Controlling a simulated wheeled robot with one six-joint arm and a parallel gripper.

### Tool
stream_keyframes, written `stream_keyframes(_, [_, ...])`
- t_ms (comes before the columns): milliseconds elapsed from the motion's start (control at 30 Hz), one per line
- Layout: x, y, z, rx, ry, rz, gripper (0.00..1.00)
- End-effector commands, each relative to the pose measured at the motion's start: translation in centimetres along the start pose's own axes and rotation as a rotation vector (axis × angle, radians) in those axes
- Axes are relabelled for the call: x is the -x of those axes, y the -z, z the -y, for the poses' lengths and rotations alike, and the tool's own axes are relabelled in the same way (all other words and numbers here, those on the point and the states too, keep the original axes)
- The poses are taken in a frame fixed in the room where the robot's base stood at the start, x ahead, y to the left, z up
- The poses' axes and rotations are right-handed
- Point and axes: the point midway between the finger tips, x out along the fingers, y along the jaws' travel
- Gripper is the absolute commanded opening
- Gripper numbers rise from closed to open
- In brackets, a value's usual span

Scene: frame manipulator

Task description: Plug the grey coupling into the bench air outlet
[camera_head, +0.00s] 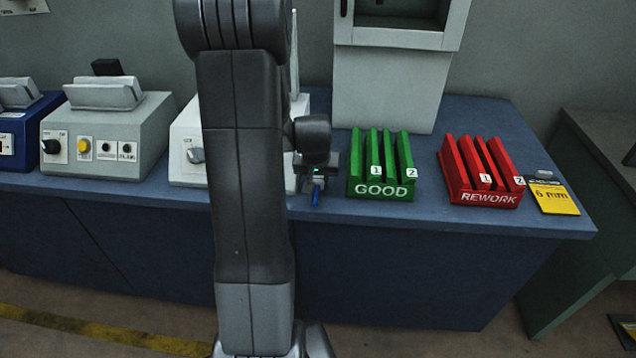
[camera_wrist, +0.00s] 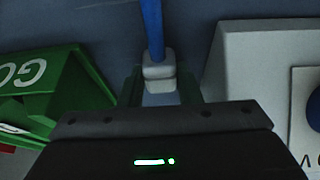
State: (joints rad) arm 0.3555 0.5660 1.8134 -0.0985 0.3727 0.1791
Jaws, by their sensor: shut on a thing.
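My gripper (camera_wrist: 160,88) is shut on the grey coupling (camera_wrist: 158,71), a small pale block between the two fingers in the wrist view. A blue hose (camera_wrist: 152,27) runs from the coupling to the top of that view. In the head view my gripper (camera_head: 317,171) is just left of the green rack, low over the front of the bench, and a short piece of the blue hose (camera_head: 316,195) hangs below it. The coupling is too small to make out there. I cannot make out the bench air outlet in either view; my arm hides part of the bench.
The green GOOD rack (camera_head: 380,190) is close beside my gripper and also shows in the wrist view (camera_wrist: 62,85). A white box (camera_head: 187,150) stands on the other side. The red REWORK rack (camera_head: 481,198) and a yellow 6 mm card (camera_head: 554,199) are farther right on the blue bench (camera_head: 430,212).

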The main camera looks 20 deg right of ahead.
Motion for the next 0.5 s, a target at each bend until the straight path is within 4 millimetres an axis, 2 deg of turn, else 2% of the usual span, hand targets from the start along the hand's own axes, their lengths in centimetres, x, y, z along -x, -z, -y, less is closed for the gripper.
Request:
stream_keyframes(267, [0.8,0.4,0.0,0.000,0.000,-0.003,0.11])
stream_keyframes(500, [4.8,2.1,0.0,-0.001,0.001,-0.007,0.11])
